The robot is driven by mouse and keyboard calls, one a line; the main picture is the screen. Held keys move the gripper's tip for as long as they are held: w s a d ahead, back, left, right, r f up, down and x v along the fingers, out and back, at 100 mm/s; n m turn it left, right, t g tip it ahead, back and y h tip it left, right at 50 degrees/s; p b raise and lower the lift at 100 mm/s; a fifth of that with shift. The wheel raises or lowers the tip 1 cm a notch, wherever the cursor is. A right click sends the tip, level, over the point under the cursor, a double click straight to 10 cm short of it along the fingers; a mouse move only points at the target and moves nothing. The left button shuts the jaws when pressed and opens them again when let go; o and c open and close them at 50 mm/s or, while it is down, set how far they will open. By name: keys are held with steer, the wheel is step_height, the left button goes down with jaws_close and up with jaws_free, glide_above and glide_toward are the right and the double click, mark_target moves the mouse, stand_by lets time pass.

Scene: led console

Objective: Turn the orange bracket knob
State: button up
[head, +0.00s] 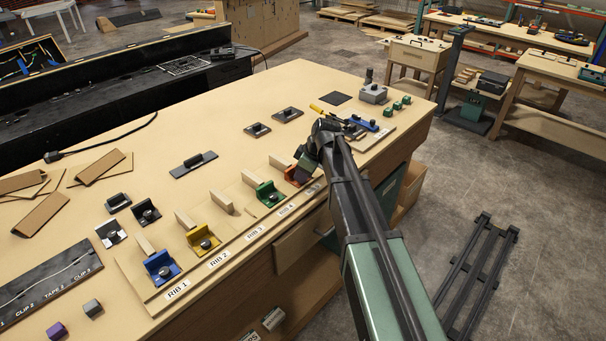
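The orange bracket (291,171) stands near the front edge of the workbench, in the row above the RIB labels. Only part of its orange surface shows. Its knob is hidden behind my gripper (303,166). My gripper points down at the bracket's right side, close to it or touching it; I cannot tell which. The fingers are small and dark here, so whether they are open or shut does not show.
A green bracket (267,194), a yellow bracket (196,237) and a blue bracket (157,262) stand left of the orange one. Upright wooden ribs (222,202) stand near them. A grey block (374,95) and small green parts lie beyond my arm.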

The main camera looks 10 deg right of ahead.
steer(key=shift+m, duration=0.3)
steer(key=shift+c, duration=0.4)
steer(key=m+t+h, duration=0.1)
steer(key=m, duration=0.3)
steer(key=shift+s+a, duration=0.1)
steer(key=shift+s, duration=0.05)
steer(key=m+h, duration=0.1)
steer(key=m, duration=0.1)
steer(key=m+t+h, duration=0.1)
steer(key=m, duration=0.2)
steer(key=shift+a, duration=0.15)
steer(key=m+h, duration=0.2)
steer(key=m, duration=0.3)
steer(key=shift+a+m, duration=0.15)
steer(key=shift+m, duration=0.25)
steer(key=m+h, duration=0.1)
steer(key=m, duration=0.1)
steer(key=m+g, duration=0.1)
steer(key=m, duration=0.1)
steer(key=shift+w+a+h, duration=0.1)
steer(key=shift+w+h, duration=0.1)
steer(key=shift+h, duration=0.2)
steer(key=shift+m, duration=0.3)
